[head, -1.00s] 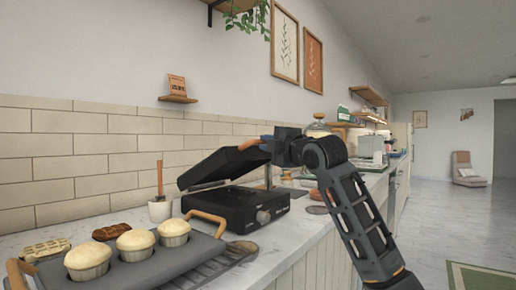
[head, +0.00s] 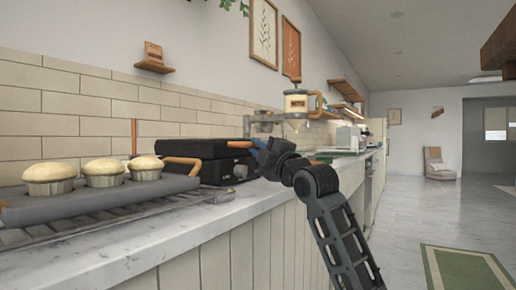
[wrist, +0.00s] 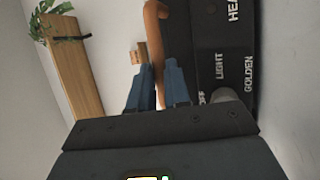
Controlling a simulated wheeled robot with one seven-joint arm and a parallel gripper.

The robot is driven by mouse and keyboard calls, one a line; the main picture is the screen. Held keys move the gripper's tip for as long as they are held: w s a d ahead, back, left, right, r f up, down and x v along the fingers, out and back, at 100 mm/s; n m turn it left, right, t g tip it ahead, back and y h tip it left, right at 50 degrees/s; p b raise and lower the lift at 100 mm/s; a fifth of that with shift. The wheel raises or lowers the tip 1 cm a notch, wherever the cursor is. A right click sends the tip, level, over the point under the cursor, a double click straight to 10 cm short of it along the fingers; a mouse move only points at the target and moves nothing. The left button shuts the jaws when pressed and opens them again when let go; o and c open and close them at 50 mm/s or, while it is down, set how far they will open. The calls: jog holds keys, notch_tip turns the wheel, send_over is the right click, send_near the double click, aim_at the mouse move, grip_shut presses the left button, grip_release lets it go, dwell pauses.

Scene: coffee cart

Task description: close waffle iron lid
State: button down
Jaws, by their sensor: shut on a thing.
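The black waffle iron (head: 212,170) stands on the counter behind the muffin tray, which hides part of it. Its black lid (head: 195,146) lies low and nearly level over the base. I cannot tell whether it is fully down. The wooden lid handle (head: 236,144) points toward my gripper (head: 258,150) at the iron's right side. In the wrist view, my gripper (wrist: 157,78) has its blue fingers on either side of the wooden handle (wrist: 155,35), shut on it. The iron's lettered control panel (wrist: 222,55) shows beside the fingers.
A grey tray (head: 90,203) with muffins and wooden handles sits on a wire rack (head: 205,197) at the front left. A wooden wall shelf (head: 154,67) hangs above. The floor (head: 412,215) right of the counter is open.

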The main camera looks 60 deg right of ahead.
jog(key=shift+w+f, duration=0.25)
jog(key=shift+f, duration=0.6)
jog(key=c, duration=1.1)
grip_release()
jog(key=shift+a, duration=0.1)
jog(key=shift+s+r, duration=0.15)
jog(key=shift+r, duration=0.05)
jog(key=p+v, duration=0.1)
jog(key=v, duration=0.6)
jog(key=shift+s+a, duration=0.1)
jog(key=shift+s, duration=0.25)
